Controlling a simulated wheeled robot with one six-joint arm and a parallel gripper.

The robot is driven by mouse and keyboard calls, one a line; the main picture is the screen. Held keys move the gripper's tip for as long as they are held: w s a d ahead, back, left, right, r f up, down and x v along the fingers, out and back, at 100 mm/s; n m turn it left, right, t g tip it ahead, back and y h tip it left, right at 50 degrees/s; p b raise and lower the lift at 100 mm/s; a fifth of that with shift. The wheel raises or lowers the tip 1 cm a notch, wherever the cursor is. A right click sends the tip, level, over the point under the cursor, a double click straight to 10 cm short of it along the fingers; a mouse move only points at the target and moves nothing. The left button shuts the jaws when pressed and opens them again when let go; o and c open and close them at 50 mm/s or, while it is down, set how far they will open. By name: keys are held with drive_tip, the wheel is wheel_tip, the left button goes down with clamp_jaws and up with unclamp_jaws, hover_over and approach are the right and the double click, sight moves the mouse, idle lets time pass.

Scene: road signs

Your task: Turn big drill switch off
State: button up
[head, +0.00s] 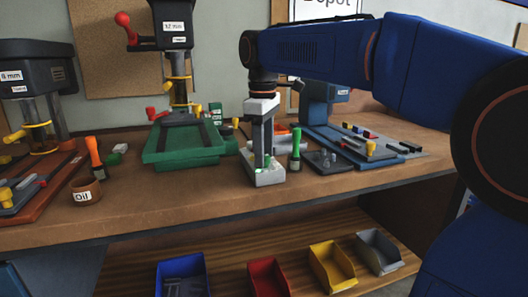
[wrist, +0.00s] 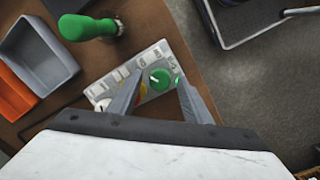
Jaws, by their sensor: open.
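A grey switch box (head: 265,177) stands near the front edge of the bench, with green on its top. In the wrist view the switch panel (wrist: 101,91) is pale with small printed labels, too small to read. A round green knob (wrist: 160,78) with a white mark sits on it, and red and yellow parts show beside the left finger. My gripper (head: 262,158) points down over the box. Its open fingers (wrist: 160,82) lie on either side of the green knob; I cannot tell whether they touch it. A green drill press (head: 185,145) stands behind, left of the box.
A green-handled tool (head: 295,145) stands just right of my gripper. A blue machine (head: 320,108) is behind it. Another drill press (head: 35,80), an orange-handled tool (head: 94,152) and an oil pot (head: 85,190) are at left. Coloured bins (head: 332,265) sit below.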

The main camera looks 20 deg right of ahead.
drive_tip(key=c, duration=1.1)
drive_tip(key=shift+o, duration=0.2)
drive_tip(key=shift+m, duration=0.3)
drive_tip(key=m, duration=1.1)
drive_tip(key=shift+w, duration=0.1)
drive_tip(key=shift+m, duration=0.3)
drive_tip(key=o, duration=1.1)
drive_tip(key=shift+c, duration=0.2)
